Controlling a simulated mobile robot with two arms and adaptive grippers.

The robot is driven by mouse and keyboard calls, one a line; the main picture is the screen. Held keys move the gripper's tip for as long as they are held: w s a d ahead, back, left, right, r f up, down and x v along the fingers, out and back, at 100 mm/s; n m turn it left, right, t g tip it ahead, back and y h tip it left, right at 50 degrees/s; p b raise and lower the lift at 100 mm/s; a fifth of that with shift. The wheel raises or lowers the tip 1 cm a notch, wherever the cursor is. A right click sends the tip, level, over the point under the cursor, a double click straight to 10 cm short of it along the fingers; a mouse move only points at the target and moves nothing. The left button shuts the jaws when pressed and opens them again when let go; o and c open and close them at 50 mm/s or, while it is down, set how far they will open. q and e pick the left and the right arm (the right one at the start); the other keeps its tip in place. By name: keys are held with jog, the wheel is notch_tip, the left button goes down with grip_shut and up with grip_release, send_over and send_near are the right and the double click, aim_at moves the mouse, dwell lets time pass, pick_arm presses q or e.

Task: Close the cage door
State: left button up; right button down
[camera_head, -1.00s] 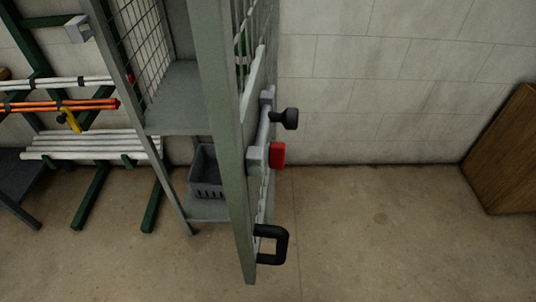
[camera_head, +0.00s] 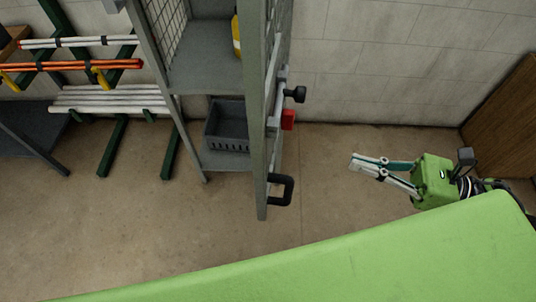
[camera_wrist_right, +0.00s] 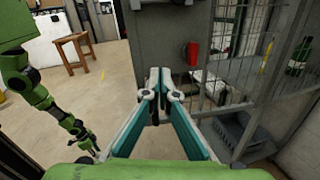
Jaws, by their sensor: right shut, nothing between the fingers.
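The cage door (camera_head: 258,130) stands open, seen nearly edge-on in the head view. It carries a black handle (camera_head: 281,190), a red block (camera_head: 288,119) and a black knob (camera_head: 295,94). My right gripper (camera_head: 353,163) is shut and empty, to the right of the door and apart from the handle. In the right wrist view its fingertips (camera_wrist_right: 160,76) point at the grey door panel (camera_wrist_right: 155,35), with the red block (camera_wrist_right: 192,52) just right of them.
A grey basket (camera_head: 228,125) sits on the cage's lower shelf, and a yellow item (camera_head: 237,38) is above. Racks with white tubes (camera_head: 108,98) stand at left. A brown wooden panel (camera_head: 505,110) is at right. Floor between door and right gripper is clear.

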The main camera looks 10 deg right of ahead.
jog(key=s+a+r+n+g+y, duration=0.1)
jog(key=s+a+r+n+g, duration=0.1)
jog(key=a+n, duration=0.1)
jog(key=p, duration=0.5)
send_near(265, 159)
jog(key=x, duration=0.5)
jog(key=shift+w+f, duration=0.2)
jog(key=shift+w, duration=0.1)
jog(key=shift+w+a+f, duration=0.1)
jog(key=shift+w+a, duration=0.05)
jog(key=shift+a, duration=0.25)
jog(key=shift+w+a+f, duration=0.1)
jog(key=shift+w+a, duration=0.05)
jog(key=shift+a, duration=0.3)
jog(key=shift+w+a, duration=0.1)
